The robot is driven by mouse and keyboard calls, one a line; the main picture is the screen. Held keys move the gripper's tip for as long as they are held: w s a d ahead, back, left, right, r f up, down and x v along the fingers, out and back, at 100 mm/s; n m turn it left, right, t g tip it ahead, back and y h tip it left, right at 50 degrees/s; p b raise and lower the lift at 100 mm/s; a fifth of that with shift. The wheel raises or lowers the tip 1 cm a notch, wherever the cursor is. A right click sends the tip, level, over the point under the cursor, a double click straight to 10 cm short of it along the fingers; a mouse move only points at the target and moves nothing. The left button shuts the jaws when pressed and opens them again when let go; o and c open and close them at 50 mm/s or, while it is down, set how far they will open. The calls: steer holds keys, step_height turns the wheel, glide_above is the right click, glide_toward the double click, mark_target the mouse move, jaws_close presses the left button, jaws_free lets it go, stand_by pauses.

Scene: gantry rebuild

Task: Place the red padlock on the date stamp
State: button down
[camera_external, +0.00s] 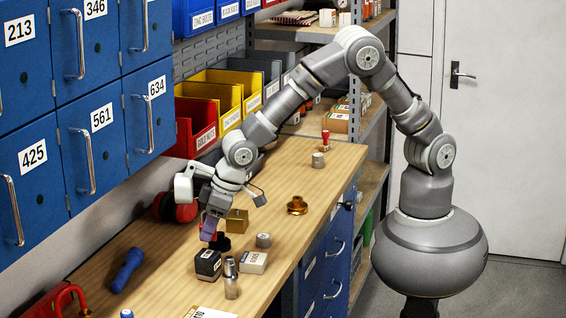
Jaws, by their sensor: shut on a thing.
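My gripper (212,203) is over the middle of the wooden bench, pointing down. It is shut on a small purple thing (209,229), which hangs just above the bench top, above and behind a black block with a white label (208,263). The fingers hide part of the held thing. I cannot make out a red padlock for certain. A red thing with a looped part (64,297) lies at the lower left, cut by the picture edge. A red-handled stamp (325,140) stands at the far end; I cannot tell whether it or the black block is the date stamp.
Around the gripper stand a brass block (237,221), a white-sided block (253,262), a metal cylinder (231,278) and a grey cylinder (263,240). A blue torch-like thing (127,269) lies left. Red ear-muff-like cups (176,207) are near the wall. Bare bench lies between blocks and brass knob (297,205).

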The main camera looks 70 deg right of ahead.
steer(key=shift+w+a, duration=0.2)
steer(key=shift+w, duration=0.15)
steer(key=shift+f+b, duration=0.6)
steer(key=shift+f, duration=1.15)
steer(key=shift+f, duration=0.2)
steer(key=c, duration=0.9)
jaws_free()
steer(key=shift+r, duration=0.1)
